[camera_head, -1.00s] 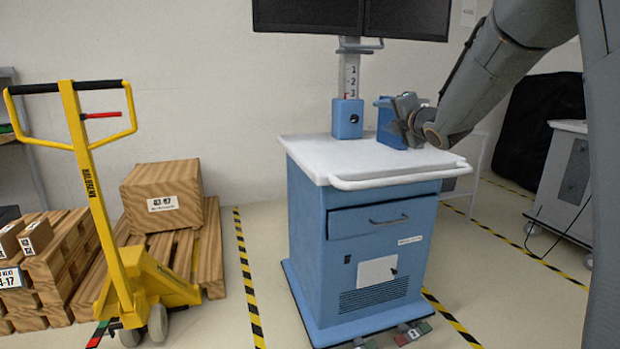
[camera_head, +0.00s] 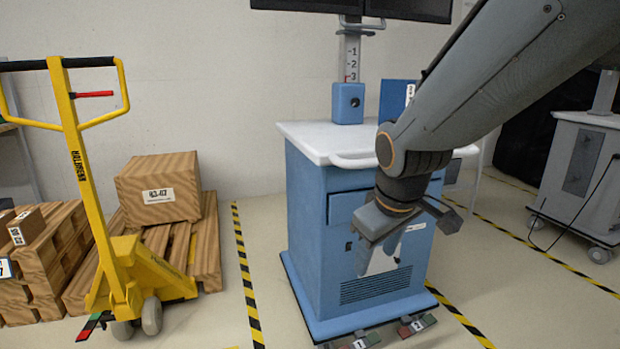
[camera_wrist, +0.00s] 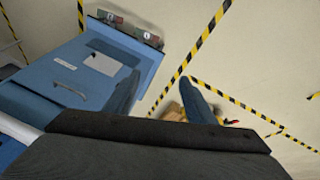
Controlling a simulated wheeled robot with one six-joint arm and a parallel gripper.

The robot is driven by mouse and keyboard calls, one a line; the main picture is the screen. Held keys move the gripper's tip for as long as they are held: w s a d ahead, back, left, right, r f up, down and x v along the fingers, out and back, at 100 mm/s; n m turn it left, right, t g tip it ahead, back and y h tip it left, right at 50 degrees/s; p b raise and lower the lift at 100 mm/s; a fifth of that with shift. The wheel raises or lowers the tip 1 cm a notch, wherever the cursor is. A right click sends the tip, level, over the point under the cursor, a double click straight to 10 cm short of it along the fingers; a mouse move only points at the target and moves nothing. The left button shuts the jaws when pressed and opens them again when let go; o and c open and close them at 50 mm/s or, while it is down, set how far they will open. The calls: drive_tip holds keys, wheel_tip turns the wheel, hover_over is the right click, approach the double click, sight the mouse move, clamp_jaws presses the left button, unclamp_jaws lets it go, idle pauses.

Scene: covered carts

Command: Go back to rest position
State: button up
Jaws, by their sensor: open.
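My gripper (camera_head: 408,250) hangs pointing downward in front of the blue cart (camera_head: 312,215), in the head view. Its jaws are spread open with nothing between them. In the wrist view my gripper's two fingers (camera_wrist: 162,98) stand apart, with the cart's front (camera_wrist: 100,75) to the left and floor between and beyond them. My arm hides part of the cart's white top, drawer and front panel.
A blue box (camera_head: 396,98) stands on the cart's top, partly behind my arm. A yellow pallet jack (camera_head: 95,200) and a wooden crate (camera_head: 158,190) on pallets are at left. A grey cart (camera_head: 580,170) stands at right. Striped tape (camera_head: 245,270) marks open floor.

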drive_tip(key=s+a+f+m+g+b, duration=0.1)
drive_tip(key=s+f+m+g, duration=0.15)
drive_tip(key=s, duration=0.55)
drive_tip(key=s+a+f+m+g+b, duration=0.1)
drive_tip(key=s+f+m+g, duration=0.15)
drive_tip(key=s, duration=0.55)
drive_tip(key=d+r+m+p, duration=0.2)
drive_tip(key=d+r+p, duration=0.6)
drive_tip(key=p, duration=0.9)
drive_tip(key=shift+d+r, duration=0.35)
drive_tip(key=shift+r, duration=0.05)
